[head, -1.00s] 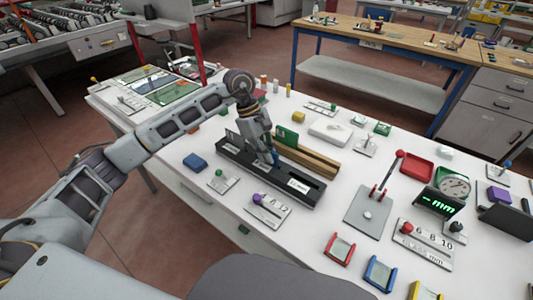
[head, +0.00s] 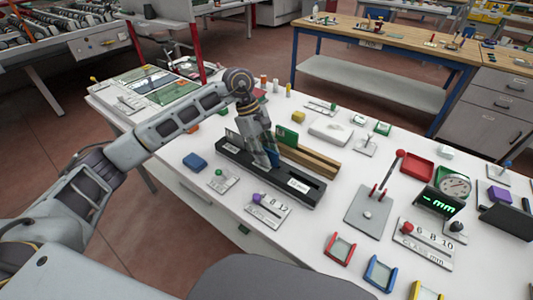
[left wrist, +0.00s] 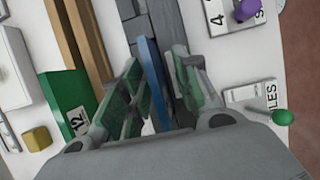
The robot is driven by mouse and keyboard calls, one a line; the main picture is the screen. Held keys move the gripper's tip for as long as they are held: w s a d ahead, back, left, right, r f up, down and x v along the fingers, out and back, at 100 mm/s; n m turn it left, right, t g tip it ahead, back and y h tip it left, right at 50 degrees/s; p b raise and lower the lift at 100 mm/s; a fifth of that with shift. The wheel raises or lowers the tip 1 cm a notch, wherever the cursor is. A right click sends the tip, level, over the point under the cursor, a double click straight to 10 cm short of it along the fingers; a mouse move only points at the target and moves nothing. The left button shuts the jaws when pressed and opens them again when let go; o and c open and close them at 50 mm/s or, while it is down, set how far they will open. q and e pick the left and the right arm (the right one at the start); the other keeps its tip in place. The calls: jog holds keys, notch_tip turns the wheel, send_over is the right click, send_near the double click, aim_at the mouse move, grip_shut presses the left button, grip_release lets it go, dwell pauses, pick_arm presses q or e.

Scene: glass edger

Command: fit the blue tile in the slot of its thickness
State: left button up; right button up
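The blue tile (left wrist: 154,80) stands on edge between the fingers of my left gripper (left wrist: 158,62) in the left wrist view. It also shows beside the fingers in the head view (head: 272,156). My left gripper (head: 267,163) is low over the long black slotted block (head: 232,156). Its fingers are apart, with a gap between the tile and the right-hand finger. The tile's lower edge is at the block, but its depth in a slot is hidden. My right gripper is not in view.
A wooden rail (head: 315,159) with a green tile (head: 287,137) lies just behind the block. A purple-knobbed plate (head: 268,208) and a green-knobbed plate (head: 222,180) lie in front. A blue block (head: 195,161) is at the left. A lever device (head: 370,210) stands at the right.

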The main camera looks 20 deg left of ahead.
pick_arm(q)
jog(key=v, duration=1.1)
jog(key=shift+r, duration=0.35)
jog(key=shift+r, duration=0.15)
dwell(0.6)
notch_tip(320, 180, up, 9)
jog(key=p, duration=0.9)
jog(key=shift+r+p, duration=0.4)
jog(key=shift+p, duration=0.2)
